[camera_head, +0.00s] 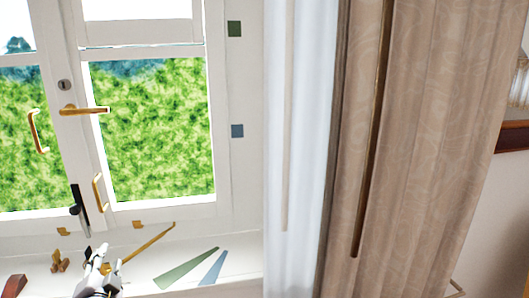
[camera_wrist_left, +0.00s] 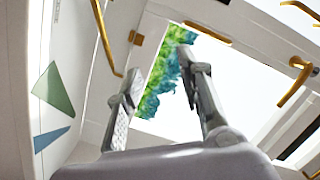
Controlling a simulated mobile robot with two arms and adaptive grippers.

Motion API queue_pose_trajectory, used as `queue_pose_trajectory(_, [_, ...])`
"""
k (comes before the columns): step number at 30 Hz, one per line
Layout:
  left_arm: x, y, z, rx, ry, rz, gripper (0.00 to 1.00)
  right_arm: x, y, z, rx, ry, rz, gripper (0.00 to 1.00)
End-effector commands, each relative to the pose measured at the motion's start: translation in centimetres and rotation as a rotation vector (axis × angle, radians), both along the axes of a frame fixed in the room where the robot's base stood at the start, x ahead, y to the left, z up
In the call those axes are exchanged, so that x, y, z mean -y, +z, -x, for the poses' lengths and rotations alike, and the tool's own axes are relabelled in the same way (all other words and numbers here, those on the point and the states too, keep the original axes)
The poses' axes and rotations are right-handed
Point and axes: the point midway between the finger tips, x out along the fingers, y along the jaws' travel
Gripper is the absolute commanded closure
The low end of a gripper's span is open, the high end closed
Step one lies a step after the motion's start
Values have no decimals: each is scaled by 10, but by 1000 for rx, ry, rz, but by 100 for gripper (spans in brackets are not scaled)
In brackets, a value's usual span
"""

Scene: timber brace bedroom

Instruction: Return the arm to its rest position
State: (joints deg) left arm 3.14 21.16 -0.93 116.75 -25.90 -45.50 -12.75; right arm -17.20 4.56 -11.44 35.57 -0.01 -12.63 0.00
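My left gripper (camera_head: 97,256) shows at the bottom left of the head view, in front of the lower window frame and above the sill. In the left wrist view its two grey fingers (camera_wrist_left: 160,65) stand apart with nothing between them. The gripper is open and empty. Behind the fingers are the pale window frame and green foliage outside. Most of my left arm is below the head view's edge. My right gripper is in neither view.
The white window (camera_head: 215,130) has brass handles (camera_head: 85,110) and a dark handle (camera_head: 79,208). A brass bar (camera_head: 145,246) slants near my gripper, also in the left wrist view (camera_wrist_left: 103,38). A sheer curtain (camera_head: 295,140) and brown curtain (camera_head: 430,140) hang to the right.

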Motion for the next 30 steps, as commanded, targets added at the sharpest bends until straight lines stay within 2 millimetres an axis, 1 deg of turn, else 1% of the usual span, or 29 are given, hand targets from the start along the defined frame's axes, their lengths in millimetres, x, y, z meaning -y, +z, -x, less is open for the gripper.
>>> queue_pose_trajectory(1, [14,-34,20,-75,3,89,65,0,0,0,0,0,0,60])
queue_pose_trajectory(2, [21,-52,33,-121,10,140,65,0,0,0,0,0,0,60])
queue_pose_trajectory(3, [31,-75,50,-182,19,210,65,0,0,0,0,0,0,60])
queue_pose_trajectory(5, [48,-107,79,-276,33,310,65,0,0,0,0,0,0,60])
queue_pose_trajectory(6, [59,-126,99,-340,45,374,65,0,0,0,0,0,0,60])
queue_pose_trajectory(8, [76,-151,130,-432,64,461,65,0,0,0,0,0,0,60])
queue_pose_trajectory(9, [86,-164,149,-487,76,511,65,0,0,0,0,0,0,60])
queue_pose_trajectory(12, [107,-186,190,-603,102,610,65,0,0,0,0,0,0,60])
queue_pose_trajectory(15, [125,-201,225,-699,126,685,65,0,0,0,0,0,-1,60])
queue_pose_trajectory(21, [155,-216,285,-864,165,804,65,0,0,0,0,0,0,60])
queue_pose_trajectory(25, [172,-219,322,-963,190,869,65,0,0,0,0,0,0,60])
queue_pose_trajectory(26, [174,-225,323,-973,194,874,65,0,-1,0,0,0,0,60])
queue_pose_trajectory(27, [173,-238,318,-973,196,869,65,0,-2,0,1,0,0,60])
queue_pose_trajectory(30, [174,-264,312,-981,199,866,65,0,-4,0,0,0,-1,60])
